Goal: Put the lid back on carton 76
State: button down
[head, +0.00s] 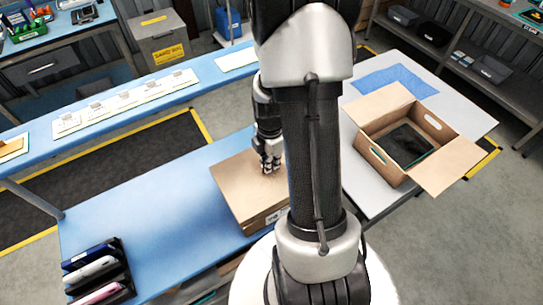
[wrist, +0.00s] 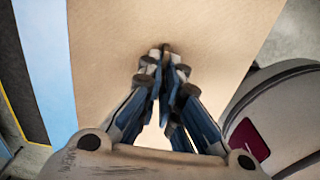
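A flat brown cardboard lid (head: 236,189) lies over a carton (head: 266,224) on the blue table, left of my arm. A small white label shows on the carton's front side; I cannot read a number on it. My arm hides the right part of both. My gripper (head: 270,168) points down at the lid's upper right part. In the wrist view the lid (wrist: 110,50) fills most of the picture. The gripper's fingertips (wrist: 165,62) come together there around a small dark piece at the lid's surface. I cannot tell whether the lid sits flush.
An open carton (head: 437,125) with flaps out and a dark item inside stands on the pale table at right, near a blue mat (head: 396,82). A black rack (head: 98,272) stands at the blue table's front left. The blue table's left middle is clear.

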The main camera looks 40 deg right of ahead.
aim_at(270, 175)
jog(key=shift+d+f, duration=0.1)
jog(key=shift+a+f+b, duration=0.25)
jog(key=shift+f+b, duration=0.15)
jog(key=shift+f, duration=0.05)
jog(key=shift+d+f+b, duration=0.1)
jog(key=shift+f+b, duration=2.1)
jog(key=shift+f, duration=0.6)
jog(key=shift+f, duration=0.2)
jog(key=c, duration=1.7)
grip_release()
